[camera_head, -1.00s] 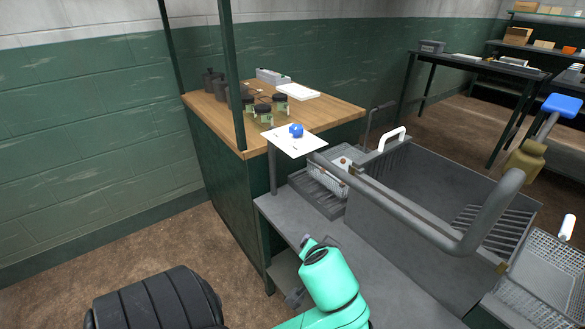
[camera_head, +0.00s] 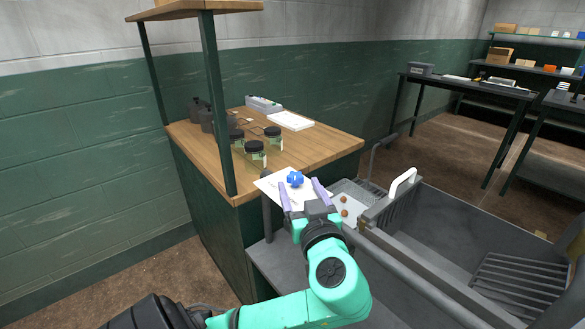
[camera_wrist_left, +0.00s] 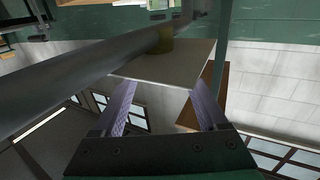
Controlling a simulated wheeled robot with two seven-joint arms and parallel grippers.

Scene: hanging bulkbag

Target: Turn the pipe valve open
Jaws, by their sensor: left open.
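A small blue lobed object (camera_head: 295,179) lies on a white sheet there and appears between or just beyond the fingertips; contact cannot be told. The valve with the long blue handle is outside the head view now. My right gripper is not in view.
The wooden bench (camera_head: 325,143) holds several dark-lidded jars (camera_head: 255,150) and a white tray (camera_head: 291,120). A dark post (camera_head: 218,110) rises at its left. A grey sink (camera_head: 440,225) with a white handle (camera_head: 402,183) is at right. A grey pipe (camera_head: 395,270) runs beside my arm.

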